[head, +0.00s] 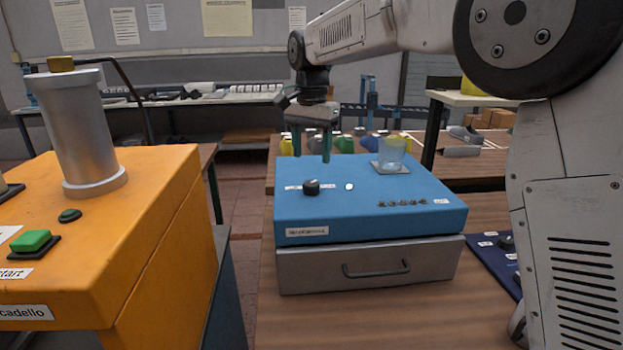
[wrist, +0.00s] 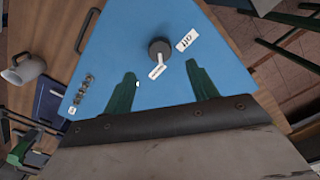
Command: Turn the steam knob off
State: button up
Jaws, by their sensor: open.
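The black steam knob (head: 311,187) stands on the top of a blue box (head: 420,219), between small white labels. In the wrist view the knob (wrist: 159,48) lies ahead of and between the two green fingertips, with a white label on either side. My gripper (head: 311,157) is open and hangs above the blue box, apart from the knob. In the wrist view my gripper (wrist: 160,82) shows its two fingers spread wide with nothing between them.
A clear cup (head: 391,153) stands on a small plate at the back of the blue box. A grey drawer (head: 375,268) is under the box. An orange machine (head: 150,235) with a metal cylinder stands left. A dark blue panel (head: 492,262) lies right.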

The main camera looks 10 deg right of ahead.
aim_at(312, 183)
notch_tip(312, 183, down, 8)
jog(key=shift+r, duration=0.25)
jog(key=c, duration=1)
